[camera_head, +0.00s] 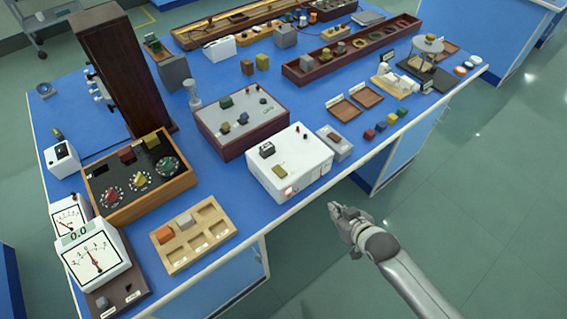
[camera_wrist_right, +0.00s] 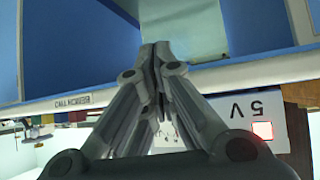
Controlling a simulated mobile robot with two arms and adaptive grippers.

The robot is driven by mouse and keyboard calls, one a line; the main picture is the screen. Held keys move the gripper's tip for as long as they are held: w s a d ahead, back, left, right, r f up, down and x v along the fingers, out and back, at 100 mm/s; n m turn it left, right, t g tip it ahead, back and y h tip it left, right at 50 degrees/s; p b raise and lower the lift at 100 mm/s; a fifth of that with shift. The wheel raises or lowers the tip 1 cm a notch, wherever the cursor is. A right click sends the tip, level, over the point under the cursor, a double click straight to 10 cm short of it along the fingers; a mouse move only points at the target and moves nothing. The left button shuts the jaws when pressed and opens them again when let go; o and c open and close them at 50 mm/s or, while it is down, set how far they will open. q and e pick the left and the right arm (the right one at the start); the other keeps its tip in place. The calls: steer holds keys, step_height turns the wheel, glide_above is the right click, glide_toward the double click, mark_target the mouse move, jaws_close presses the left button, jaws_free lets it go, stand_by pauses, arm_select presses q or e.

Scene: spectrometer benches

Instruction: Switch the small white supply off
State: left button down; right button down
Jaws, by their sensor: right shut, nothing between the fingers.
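The small white supply (camera_head: 300,150) is a white box near the front edge of the blue bench. A black part and small red knobs sit on its top, and a lit red switch (camera_head: 289,190) is on its front face. In the right wrist view the supply's front (camera_wrist_right: 225,105) appears upside down with a "5 V" label and the glowing red switch (camera_wrist_right: 262,130). My right gripper (camera_head: 336,208) is shut and empty, off the bench's front edge, right of and apart from the switch. Its fingers (camera_wrist_right: 156,50) partly cover the supply in the wrist view. My left gripper does not show.
A grey-topped box (camera_head: 240,115) stands behind the supply, and a small grey box (camera_head: 336,145) sits to its right. A wooden sorting tray (camera_head: 205,235) lies to its left. Coloured blocks (camera_head: 380,127) stand farther right. The floor space before the bench is clear.

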steer(key=a+r+n+y, duration=0.1)
steer(key=a+r, duration=0.2)
steer(key=r, duration=0.4)
steer(key=s+a+r+n+t+y, duration=0.1)
steer(key=a+r+y, duration=0.1)
steer(key=r, duration=0.6)
steer(key=s+a+r+y, duration=0.1)
steer(key=a+r, duration=0.4)
steer(key=r, duration=0.3)
steer(key=shift+n+t+y+p, duration=0.3)
steer(key=shift+n, duration=0.1)
steer(key=p, duration=0.2)
glide_above(283, 176)
steer(key=f, duration=0.3)
steer(key=shift+w+a+f, duration=0.2)
steer(key=shift+f, duration=0.1)
steer(key=f, duration=0.2)
steer(key=shift+s+d+f+p, duration=0.15)
steer(key=shift+s+f+p, duration=0.1)
steer(key=shift+f+p, duration=0.15)
steer(key=shift+s+d+f, duration=0.1)
steer(key=shift+s+f, duration=0.05)
steer(key=shift+f, duration=0.5)
